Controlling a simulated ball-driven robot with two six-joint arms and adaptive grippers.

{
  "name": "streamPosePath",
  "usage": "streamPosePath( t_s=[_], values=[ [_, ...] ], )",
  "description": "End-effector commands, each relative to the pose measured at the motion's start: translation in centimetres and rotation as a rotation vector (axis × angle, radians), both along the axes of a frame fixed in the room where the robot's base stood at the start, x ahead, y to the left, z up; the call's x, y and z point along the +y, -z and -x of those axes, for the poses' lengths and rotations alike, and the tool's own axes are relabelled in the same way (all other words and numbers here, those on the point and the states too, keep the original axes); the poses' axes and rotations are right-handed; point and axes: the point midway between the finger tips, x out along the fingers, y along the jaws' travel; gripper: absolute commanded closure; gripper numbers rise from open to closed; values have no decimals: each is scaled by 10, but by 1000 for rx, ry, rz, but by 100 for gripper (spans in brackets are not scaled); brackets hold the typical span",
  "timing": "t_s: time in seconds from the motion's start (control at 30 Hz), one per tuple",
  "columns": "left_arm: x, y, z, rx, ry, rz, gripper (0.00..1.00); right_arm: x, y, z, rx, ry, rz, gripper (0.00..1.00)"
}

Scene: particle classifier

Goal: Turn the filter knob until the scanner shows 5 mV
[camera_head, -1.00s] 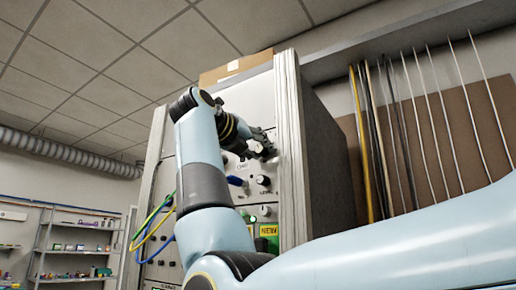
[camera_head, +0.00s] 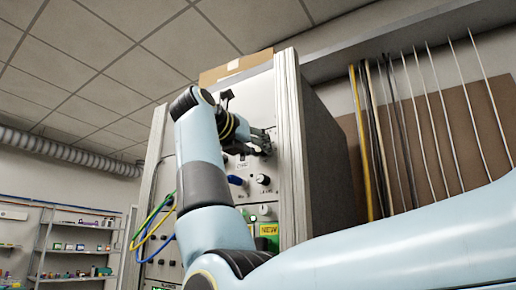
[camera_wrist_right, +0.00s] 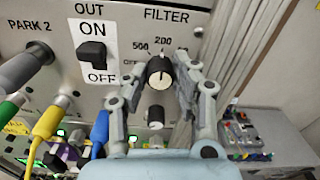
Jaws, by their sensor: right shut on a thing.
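The filter knob (camera_wrist_right: 160,72) is black with a light pointer mark. It sits under the FILTER label in the right wrist view, its mark pointing roughly up toward 200. My right gripper (camera_wrist_right: 162,64) is shut on it, one finger on each side. In the head view my right gripper (camera_head: 262,139) is against the upper part of the rack's front panel and hides the knob. I cannot make out a scanner reading in either view. My left gripper is not in view.
An ON/OUT/OFF toggle switch (camera_wrist_right: 92,53) is left of the knob. Another knob (camera_wrist_right: 155,116) sits just below it. Grey, green, yellow and blue cables plug in at the left. The tall rack's side (camera_head: 325,150) stands right of the panel.

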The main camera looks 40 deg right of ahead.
Motion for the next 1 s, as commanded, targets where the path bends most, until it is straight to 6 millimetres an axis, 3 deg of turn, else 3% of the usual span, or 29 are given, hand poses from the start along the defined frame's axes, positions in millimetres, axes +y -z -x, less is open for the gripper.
streamPosePath(
  t_s=[0.07,0.1,0.17,0.47,0.8,1.0],
  values=[
    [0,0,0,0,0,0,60,0,1,0,3,0,-1,100],
    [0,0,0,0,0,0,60,0,1,0,3,0,-1,72],
    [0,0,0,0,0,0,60,0,1,0,3,0,-1,64],
    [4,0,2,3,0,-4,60,3,1,1,1,-1,-1,64],
    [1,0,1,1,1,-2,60,53,1,20,2,-3,-3,64],
    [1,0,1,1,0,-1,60,68,1,27,4,-1,-1,64]
  ],
)
